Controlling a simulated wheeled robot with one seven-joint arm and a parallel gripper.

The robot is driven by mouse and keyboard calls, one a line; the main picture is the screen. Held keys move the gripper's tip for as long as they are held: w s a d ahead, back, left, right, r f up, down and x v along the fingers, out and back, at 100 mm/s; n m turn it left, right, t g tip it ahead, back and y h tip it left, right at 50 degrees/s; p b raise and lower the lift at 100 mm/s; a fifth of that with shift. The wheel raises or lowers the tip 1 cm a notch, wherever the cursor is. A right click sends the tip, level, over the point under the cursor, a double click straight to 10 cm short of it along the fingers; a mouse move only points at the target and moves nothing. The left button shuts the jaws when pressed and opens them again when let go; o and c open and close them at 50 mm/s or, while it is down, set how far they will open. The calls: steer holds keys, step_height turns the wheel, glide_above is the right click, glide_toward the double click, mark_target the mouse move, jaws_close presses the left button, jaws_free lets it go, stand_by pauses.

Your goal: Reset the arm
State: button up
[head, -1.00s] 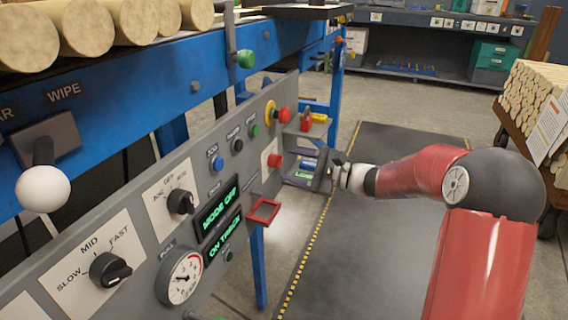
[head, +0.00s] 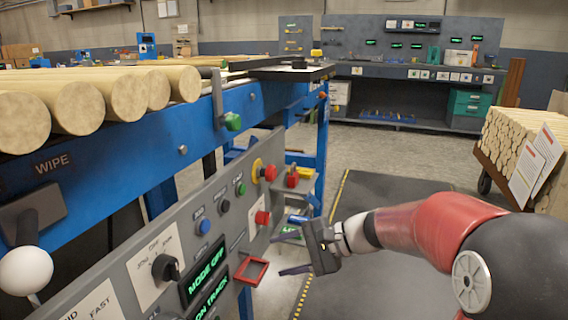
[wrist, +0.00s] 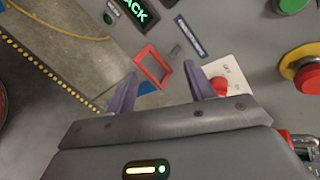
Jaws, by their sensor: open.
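My arm, red with dark joints, reaches in from the right in the head view. My gripper (head: 281,255) is at its end, beside the grey control panel (head: 218,178). Its two dark fingers point left and stand apart, with nothing between them. In the wrist view the gripper (wrist: 160,72) is also open and empty. A red square frame (wrist: 153,67) on the panel shows just beyond the fingertips. A red knob on a white plate (wrist: 226,72) shows near the right finger.
The panel carries a red emergency button (head: 270,172), a blue button (head: 203,226) and a black selector knob (head: 165,267). Logs (head: 75,106) lie on the blue machine (head: 150,142). A cart of wood (head: 505,140) stands at right. The dark floor mat (head: 385,190) looks clear.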

steer(key=s+d+r+n+t+h+p, duration=0.1)
steer(key=s+d+n+h, duration=0.3)
steer(key=s, duration=0.7)
steer(key=s+d+n+t+h+p, duration=0.1)
steer(key=s+d+n+h, duration=0.3)
steer(key=s+d+h, duration=0.4)
steer(key=s+d+t, duration=0.1)
steer(key=s+d, duration=0.1)
steer(key=s, duration=0.1)
steer(key=shift+s+r+n+h, duration=0.15)
steer(key=shift+r+n+h, duration=0.15)
steer(key=shift+r, duration=0.1)
